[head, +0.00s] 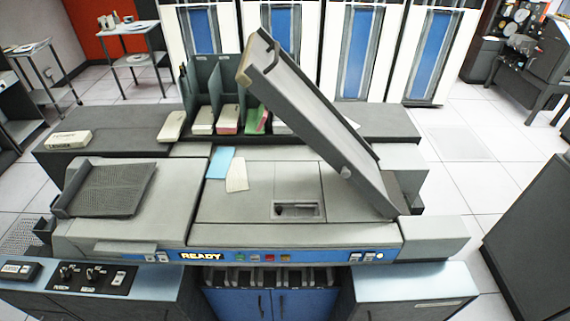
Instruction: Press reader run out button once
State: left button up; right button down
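The card machine has a blue front control strip (225,256) running along its near edge. A pair of pale buttons (361,256) and a small round white spot (380,256) sit near the strip's right end. Another pair (157,257) sits near its left end. The button labels are too small to read, so I cannot tell which one is reader run out. Neither of my grippers is in view.
A long grey inclined card chute (318,125) rises over the machine's right half. A blue card (219,162) and a cream card (237,176) lie on the top. Card decks stand in a dark rack (201,73) behind. The space before the strip is clear.

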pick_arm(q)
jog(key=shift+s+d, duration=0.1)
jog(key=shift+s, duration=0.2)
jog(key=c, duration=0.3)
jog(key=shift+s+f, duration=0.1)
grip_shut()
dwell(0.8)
